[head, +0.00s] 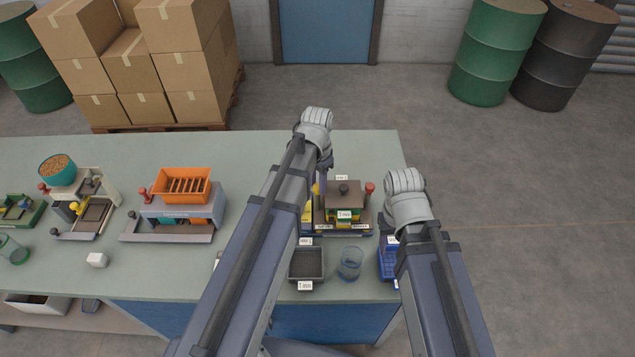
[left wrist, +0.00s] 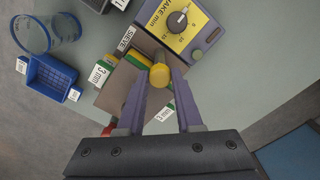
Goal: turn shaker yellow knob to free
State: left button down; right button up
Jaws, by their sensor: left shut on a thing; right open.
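The shaker (head: 343,194) stands on the bench, with a brown top, sieve labels and a red-topped handle. Its yellow knob (left wrist: 160,76) is between the fingers of my left gripper (left wrist: 158,82), which is shut on it. In the head view my left gripper (head: 323,166) reaches down at the shaker's left side, and its arm hides part of the machine. A yellow "SHAKE min" panel (left wrist: 180,38) with a dark dial (left wrist: 178,20) is beside the knob in the left wrist view. My right gripper (head: 386,222) is right of the shaker, open, mostly hidden by its wrist.
In front of the shaker are a grey tray (head: 307,278), a glass beaker (head: 350,264) and a blue basket (head: 387,265). An orange-hopper machine (head: 182,186) stands left on the bench. The bench ends just right of the basket.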

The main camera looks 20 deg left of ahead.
aim_at(317, 187)
pick_arm(q)
jog(key=shift+n, duration=0.3)
dwell(0.4)
jog(key=c, duration=0.6)
grip_release()
notch_tip(317, 187, up, 8)
jog(key=p, duration=0.8)
jog(key=shift+s+f, duration=0.15)
jog(key=shift+f, duration=0.05)
